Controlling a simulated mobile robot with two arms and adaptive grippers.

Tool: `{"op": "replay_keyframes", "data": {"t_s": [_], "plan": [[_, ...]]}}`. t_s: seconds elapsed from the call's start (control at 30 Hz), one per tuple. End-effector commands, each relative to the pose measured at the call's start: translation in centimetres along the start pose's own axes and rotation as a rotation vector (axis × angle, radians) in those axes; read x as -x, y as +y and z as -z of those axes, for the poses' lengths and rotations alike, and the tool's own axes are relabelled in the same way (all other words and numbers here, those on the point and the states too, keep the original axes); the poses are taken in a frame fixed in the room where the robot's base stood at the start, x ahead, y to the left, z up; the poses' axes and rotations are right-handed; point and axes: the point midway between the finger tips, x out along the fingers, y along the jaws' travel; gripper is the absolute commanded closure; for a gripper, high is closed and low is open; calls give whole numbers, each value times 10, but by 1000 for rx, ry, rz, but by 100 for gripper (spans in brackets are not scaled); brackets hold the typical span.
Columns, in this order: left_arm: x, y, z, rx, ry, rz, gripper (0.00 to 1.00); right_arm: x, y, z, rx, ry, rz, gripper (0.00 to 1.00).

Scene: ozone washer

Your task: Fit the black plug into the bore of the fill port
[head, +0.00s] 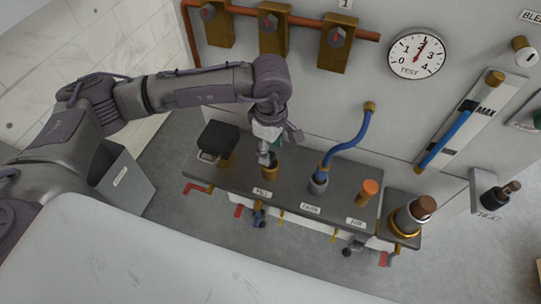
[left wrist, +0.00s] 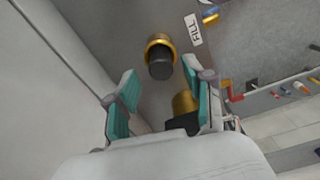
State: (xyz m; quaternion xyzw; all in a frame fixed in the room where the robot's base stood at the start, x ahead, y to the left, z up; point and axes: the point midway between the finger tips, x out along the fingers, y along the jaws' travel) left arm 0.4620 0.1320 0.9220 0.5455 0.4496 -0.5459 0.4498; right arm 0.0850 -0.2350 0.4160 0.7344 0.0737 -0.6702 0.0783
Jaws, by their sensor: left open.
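The fill port is a brass collar (left wrist: 158,42) beside the FILL label (left wrist: 195,29) in the left wrist view. The black plug (left wrist: 160,66) is a short dark cylinder standing at the collar's mouth; how deep it sits in the bore I cannot tell. My left gripper (left wrist: 160,80) is open, its teal-padded fingers apart on either side of the line to the plug, with nothing held. In the head view my left gripper (head: 267,154) is right above the fill port (head: 269,169) and hides part of it and the plug. My right gripper is not in view.
A black block on a brass post (head: 218,138) stands close left of the port. To the right are a blue hose (head: 350,141), an orange-capped post (head: 368,191) and a brown-capped fitting (head: 412,215). A panel with a gauge (head: 416,56) rises behind.

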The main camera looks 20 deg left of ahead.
Motion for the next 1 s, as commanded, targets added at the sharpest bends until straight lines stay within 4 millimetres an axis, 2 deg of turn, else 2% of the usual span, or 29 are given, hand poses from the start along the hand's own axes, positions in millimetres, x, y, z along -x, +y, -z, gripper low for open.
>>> {"op": "replay_keyframes", "data": {"t_s": [0.03, 0.2, 0.4, 0.57, 1.0], "plan": [[10, 1, 0, -2, 0, -6, 47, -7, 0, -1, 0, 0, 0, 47], [46, 1, 0, -1, 1, -5, 47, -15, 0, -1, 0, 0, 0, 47], [74, 0, 0, -1, 1, -1, 47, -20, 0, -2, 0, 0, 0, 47], [82, 0, 0, -1, 0, -1, 47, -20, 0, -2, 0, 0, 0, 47], [82, 0, 0, -1, 0, 0, 47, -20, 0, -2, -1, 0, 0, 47]]}}
